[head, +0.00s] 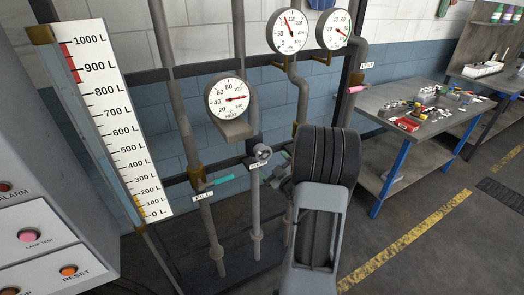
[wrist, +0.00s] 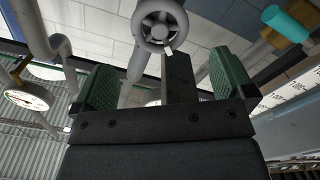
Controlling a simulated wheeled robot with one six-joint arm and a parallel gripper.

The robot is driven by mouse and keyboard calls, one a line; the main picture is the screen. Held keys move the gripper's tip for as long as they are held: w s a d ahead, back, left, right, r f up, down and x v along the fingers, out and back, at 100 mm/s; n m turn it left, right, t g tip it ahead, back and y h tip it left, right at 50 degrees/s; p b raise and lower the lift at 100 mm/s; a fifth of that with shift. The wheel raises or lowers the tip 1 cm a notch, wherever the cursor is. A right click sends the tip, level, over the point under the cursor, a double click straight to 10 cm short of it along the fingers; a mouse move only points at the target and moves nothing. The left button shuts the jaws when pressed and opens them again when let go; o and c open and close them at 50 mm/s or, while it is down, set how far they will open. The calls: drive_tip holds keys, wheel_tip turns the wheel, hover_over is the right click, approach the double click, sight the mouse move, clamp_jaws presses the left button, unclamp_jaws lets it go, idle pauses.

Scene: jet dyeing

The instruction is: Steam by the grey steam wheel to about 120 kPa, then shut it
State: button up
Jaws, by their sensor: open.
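The grey steam wheel (head: 262,153) sits on a vertical pipe above a small white label, left of my gripper (head: 277,174). In the wrist view, the wheel (wrist: 160,25) shows its round rim and spokes at the top, beyond and between my two green finger pads. My gripper (wrist: 165,82) is open, with nothing between its pads; I cannot see it touching the wheel. A round gauge (head: 287,31) at the top has its red needle pointing up and slightly left; its unit is too small to read. My forearm hides part of the pipework.
Another gauge (head: 334,30) is at the upper right. A teal lever (head: 222,178) sits left of the steam pipe. A litre scale (head: 105,115) stands left. A cluttered table (head: 424,154) stands right, beside clear floor.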

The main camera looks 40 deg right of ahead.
sight(265, 155)
drive_tip(key=w, duration=0.3)
drive_tip(key=w+p, duration=0.1)
drive_tip(key=w, duration=0.2)
drive_tip(key=w+d+p, duration=0.1)
drive_tip(key=w, duration=0.2)
drive_tip(key=shift+w+d, duration=0.1)
drive_tip(key=shift+w, duration=0.1)
drive_tip(key=c, duration=0.9)
